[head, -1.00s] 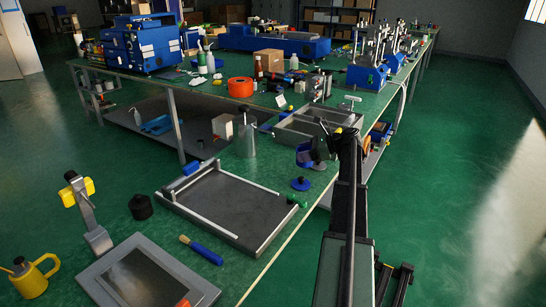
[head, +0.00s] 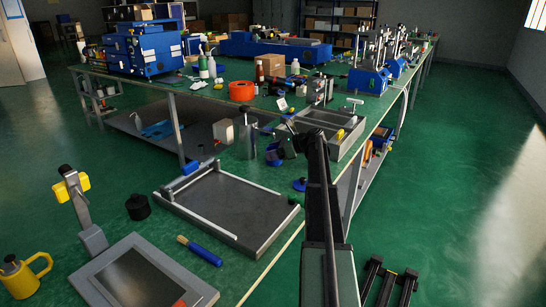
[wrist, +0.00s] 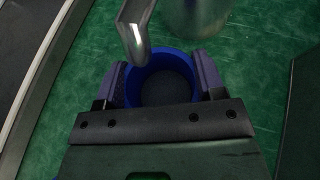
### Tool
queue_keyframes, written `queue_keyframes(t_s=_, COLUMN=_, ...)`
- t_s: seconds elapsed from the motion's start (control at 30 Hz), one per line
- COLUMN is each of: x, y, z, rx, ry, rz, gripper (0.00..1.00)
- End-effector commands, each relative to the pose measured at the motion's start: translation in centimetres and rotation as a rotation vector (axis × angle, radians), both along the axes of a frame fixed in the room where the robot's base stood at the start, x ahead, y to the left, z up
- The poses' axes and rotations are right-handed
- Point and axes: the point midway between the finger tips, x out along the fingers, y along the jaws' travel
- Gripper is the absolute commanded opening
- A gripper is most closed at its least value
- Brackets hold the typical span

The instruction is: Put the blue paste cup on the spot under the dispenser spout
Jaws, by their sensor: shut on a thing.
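The blue paste cup (wrist: 160,82) sits upright between the two fingers of my gripper (wrist: 162,88), which is shut on it; its dark inside shows from above. In the head view the cup (head: 273,156) is at the left of my gripper (head: 280,150), close to the dispenser. The dispenser is a metal cylinder (head: 247,138); its body (wrist: 196,12) is at the top of the wrist view. Its bent metal spout (wrist: 135,32) overlaps the cup's far rim in that view. The spot under the spout is hidden. I cannot tell whether the cup touches the bench.
A grey tray with raised rails (head: 225,207) lies in front of the dispenser. A blue disc (head: 300,184) lies on the bench near my arm. A grey divided bin (head: 330,124) stands behind my gripper, and an orange spool (head: 241,90) stands farther back.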

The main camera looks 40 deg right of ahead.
Motion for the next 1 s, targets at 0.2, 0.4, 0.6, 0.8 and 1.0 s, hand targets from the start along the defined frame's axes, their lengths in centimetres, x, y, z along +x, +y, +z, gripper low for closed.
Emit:
queue_keyframes(t_s=0.2, x=0.0, y=0.0, z=-0.3, rx=0.000, ry=0.000, rz=0.000, gripper=0.36)
queue_keyframes(t_s=0.4, x=0.0, y=0.0, z=-0.2, rx=0.000, ry=0.000, rz=0.000, gripper=0.88)
queue_keyframes(t_s=0.6, x=0.0, y=0.0, z=-0.1, rx=0.000, ry=0.000, rz=0.000, gripper=0.88)
queue_keyframes(t_s=0.8, x=-1.1, y=-1.0, z=1.1, rx=0.000, ry=0.000, rz=-0.001, gripper=0.88)
queue_keyframes(t_s=1.0, x=-4.8, y=-4.3, z=3.4, rx=0.001, ry=0.000, rz=-0.004, gripper=0.88)
